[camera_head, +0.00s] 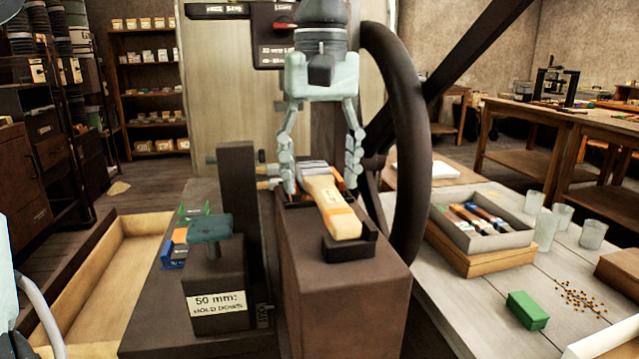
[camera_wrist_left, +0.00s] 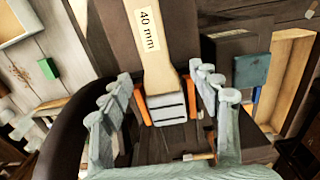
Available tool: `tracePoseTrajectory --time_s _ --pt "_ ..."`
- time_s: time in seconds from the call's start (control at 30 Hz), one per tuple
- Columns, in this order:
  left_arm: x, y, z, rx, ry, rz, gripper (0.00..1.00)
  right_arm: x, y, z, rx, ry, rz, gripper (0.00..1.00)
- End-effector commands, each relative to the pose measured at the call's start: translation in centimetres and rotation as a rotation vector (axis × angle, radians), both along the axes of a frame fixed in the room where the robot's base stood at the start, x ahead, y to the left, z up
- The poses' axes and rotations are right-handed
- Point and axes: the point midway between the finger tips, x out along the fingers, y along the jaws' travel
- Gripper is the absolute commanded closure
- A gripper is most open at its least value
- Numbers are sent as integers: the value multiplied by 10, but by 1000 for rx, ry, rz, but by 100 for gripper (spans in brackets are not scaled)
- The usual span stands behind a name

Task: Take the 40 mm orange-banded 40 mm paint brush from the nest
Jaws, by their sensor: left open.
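The 40 mm paint brush (camera_head: 325,200) has a pale wooden handle with an orange band. It lies in the dark nest (camera_head: 348,250) on top of the brown press block. The left wrist view shows its handle (camera_wrist_left: 160,72) with a "40 mm" label and its metal ferrule (camera_wrist_left: 167,108) between two orange side pieces. My left gripper (camera_head: 322,185) comes down from above. Its fingers are open, one on each side of the brush, with gaps visible in the left wrist view (camera_wrist_left: 165,88). Whether a fingertip touches the nest is unclear. My right gripper is not in view.
A large dark handwheel (camera_head: 408,140) stands close right of my gripper. A dark post (camera_head: 238,205) and a teal-topped clamp (camera_head: 210,229) labelled "50 mm: hold down" stand left. A tray of brushes (camera_head: 515,238), glasses and a green block (camera_head: 527,311) are on the right table.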

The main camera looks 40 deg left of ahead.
Motion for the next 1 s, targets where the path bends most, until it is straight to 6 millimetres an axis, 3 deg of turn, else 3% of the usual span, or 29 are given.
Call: tracePoseTrajectory --time_s 0.07,0.5,0.8,1.0 --pt "0 0 0 0 0 0 39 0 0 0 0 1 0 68" --pt "0 0 1 1 -1 0 94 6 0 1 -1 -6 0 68" --pt "0 0 3 1 -2 0 94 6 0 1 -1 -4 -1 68" --pt "1 0 21 1 -3 0 94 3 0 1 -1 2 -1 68"
